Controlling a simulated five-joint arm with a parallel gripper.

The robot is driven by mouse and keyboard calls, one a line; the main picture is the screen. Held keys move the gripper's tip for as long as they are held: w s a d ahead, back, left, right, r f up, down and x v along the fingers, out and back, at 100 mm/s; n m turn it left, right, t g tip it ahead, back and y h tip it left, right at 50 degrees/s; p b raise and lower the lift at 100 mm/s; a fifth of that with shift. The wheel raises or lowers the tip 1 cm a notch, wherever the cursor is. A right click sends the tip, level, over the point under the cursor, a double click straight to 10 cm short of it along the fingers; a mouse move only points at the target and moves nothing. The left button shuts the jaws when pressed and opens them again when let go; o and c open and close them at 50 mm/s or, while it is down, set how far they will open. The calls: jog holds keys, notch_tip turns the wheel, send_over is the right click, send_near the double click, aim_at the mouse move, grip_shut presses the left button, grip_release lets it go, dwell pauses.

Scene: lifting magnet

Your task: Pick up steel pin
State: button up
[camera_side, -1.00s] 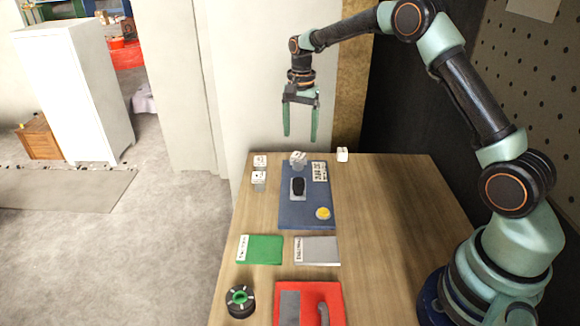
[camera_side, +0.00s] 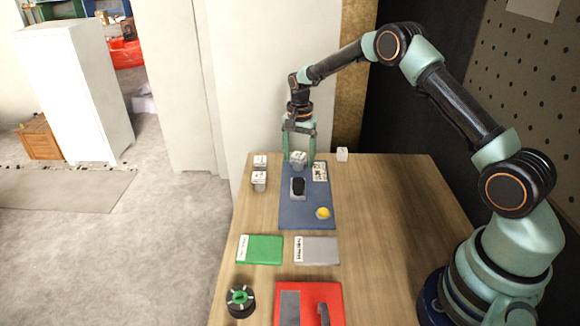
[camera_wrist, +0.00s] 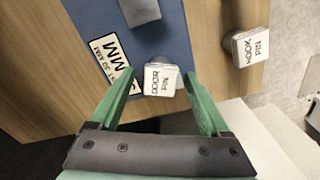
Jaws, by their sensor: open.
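A grey pin with a white tag reading "DOOR PIN" (camera_wrist: 160,80) stands at the far edge of the blue mat (camera_wrist: 172,25); in the side view this pin (camera_side: 298,158) is at the mat's far end. A second grey pin tagged "HOOK PIN" (camera_wrist: 249,46) stands on bare wood to its right in the wrist view. Neither readable tag says "steel", so I cannot tell which is the steel pin. My gripper (camera_wrist: 159,79) is open, pointing down, with its fingers either side of the door pin; in the side view it (camera_side: 299,163) is low over it. I cannot see contact.
Two tagged pieces (camera_side: 259,178) stand left of the mat and a small white block (camera_side: 342,154) stands right. Green (camera_side: 264,250) and grey (camera_side: 317,251) plates lie nearer.

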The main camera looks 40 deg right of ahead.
grip_shut()
jog(key=shift+r, duration=0.15)
